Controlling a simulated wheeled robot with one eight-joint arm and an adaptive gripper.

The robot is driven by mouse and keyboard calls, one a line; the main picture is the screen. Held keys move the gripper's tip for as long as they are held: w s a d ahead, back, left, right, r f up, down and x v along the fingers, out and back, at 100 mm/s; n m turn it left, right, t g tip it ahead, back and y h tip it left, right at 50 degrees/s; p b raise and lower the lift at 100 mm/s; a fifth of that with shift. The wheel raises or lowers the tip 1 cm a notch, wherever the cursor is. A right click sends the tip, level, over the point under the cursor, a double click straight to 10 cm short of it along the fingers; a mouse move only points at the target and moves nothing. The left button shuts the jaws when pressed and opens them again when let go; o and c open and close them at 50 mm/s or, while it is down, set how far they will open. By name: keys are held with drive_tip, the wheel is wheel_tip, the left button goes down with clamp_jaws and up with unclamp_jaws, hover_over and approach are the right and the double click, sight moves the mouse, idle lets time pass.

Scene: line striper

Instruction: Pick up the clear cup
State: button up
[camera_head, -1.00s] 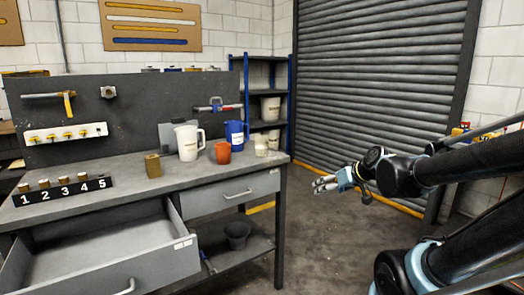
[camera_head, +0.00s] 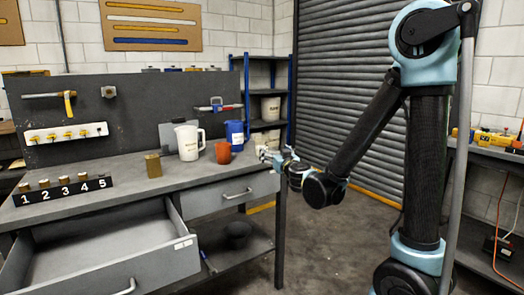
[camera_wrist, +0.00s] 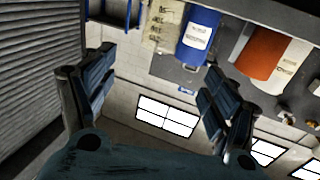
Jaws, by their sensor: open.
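The clear cup (camera_wrist: 158,28) shows in the wrist view as a see-through, pale-labelled shape between the finger directions, beyond the fingertips. In the head view it stands near the bench's right end, largely hidden by my gripper (camera_head: 269,156). My gripper is at the right end of the bench top, pointing left toward the cup. In the wrist view my gripper (camera_wrist: 158,64) has its two fingers wide apart with nothing between them. I cannot tell the exact gap to the cup.
An orange mug (camera_head: 223,153), a blue pitcher (camera_head: 234,134) and a white pitcher (camera_head: 188,142) stand left of the cup on the bench (camera_head: 160,180). A brass block (camera_head: 153,165) is farther left. An open drawer (camera_head: 110,270) juts out at front left.

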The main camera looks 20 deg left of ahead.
drive_tip(key=shift+m+h, duration=0.3)
drive_tip(key=shift+h, duration=0.2)
drive_tip(key=x, duration=0.4)
drive_tip(key=f+x, duration=0.1)
drive_tip(key=x, duration=0.3)
drive_tip(key=a+f+x, duration=0.1)
drive_tip(key=x, duration=0.4)
drive_tip(key=shift+s+f, duration=0.2)
drive_tip(key=shift+s, duration=0.15)
drive_tip(key=shift+f+x, duration=0.2)
drive_tip(key=shift+x, duration=2.4)
drive_tip(key=shift+d, duration=0.15)
drive_tip(key=shift+c, duration=0.2)
drive_tip(key=c, duration=1.3)
